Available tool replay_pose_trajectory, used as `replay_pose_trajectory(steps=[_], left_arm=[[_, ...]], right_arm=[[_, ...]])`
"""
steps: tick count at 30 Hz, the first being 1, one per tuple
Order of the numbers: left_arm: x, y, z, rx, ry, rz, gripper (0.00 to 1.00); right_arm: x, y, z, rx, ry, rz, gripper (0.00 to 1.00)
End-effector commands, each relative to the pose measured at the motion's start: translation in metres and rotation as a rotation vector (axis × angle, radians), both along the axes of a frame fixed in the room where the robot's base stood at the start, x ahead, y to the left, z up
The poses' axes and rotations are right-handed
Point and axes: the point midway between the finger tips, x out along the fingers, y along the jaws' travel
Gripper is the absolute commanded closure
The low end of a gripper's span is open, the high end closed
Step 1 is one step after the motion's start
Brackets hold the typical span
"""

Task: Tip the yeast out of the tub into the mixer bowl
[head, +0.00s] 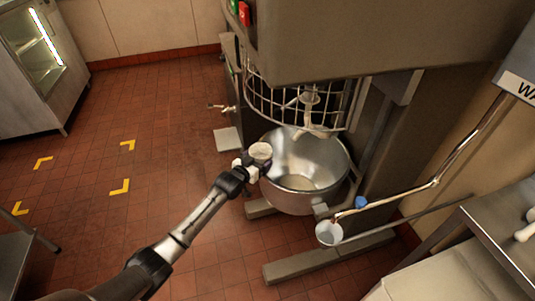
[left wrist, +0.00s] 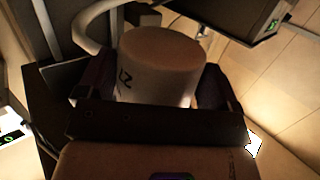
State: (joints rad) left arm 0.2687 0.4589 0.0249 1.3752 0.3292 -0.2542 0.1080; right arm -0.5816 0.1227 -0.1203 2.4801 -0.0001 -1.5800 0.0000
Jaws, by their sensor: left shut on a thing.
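The mixer bowl (head: 303,170) is a large steel bowl under the mixer, with a small pale patch at its bottom. My left gripper (head: 258,160) is at the bowl's left rim. It is shut on the yeast tub (head: 261,151), a small white tub with a pale top. In the left wrist view the tub (left wrist: 160,68) stands between the two dark fingers of my gripper (left wrist: 158,95). It has dark marks on its side and a flat brownish surface at its top. My right gripper is not in view.
The mixer's wire guard (head: 290,103) and pale hook (head: 311,125) are above the bowl. A steel table (head: 505,225) is at right. Red tiled floor with yellow marks (head: 119,187) is open at left.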

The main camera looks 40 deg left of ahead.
Motion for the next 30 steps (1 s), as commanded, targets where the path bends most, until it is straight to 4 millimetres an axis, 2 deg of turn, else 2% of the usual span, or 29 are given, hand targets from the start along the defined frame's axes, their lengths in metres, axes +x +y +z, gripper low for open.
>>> replay_pose_trajectory(steps=[1,15,21,30], left_arm=[[-0.007,0.004,0.005,0.002,0.002,0.000,0.37],[-0.056,0.034,0.011,0.001,0.002,0.000,0.37],[-0.069,0.043,0.011,0.000,0.001,0.000,0.37],[-0.076,0.047,0.012,-0.001,-0.001,-0.001,0.37]], right_arm=[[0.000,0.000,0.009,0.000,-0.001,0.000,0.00],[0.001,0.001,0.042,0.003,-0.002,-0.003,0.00],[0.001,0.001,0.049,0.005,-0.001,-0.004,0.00],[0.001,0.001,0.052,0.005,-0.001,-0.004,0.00]])
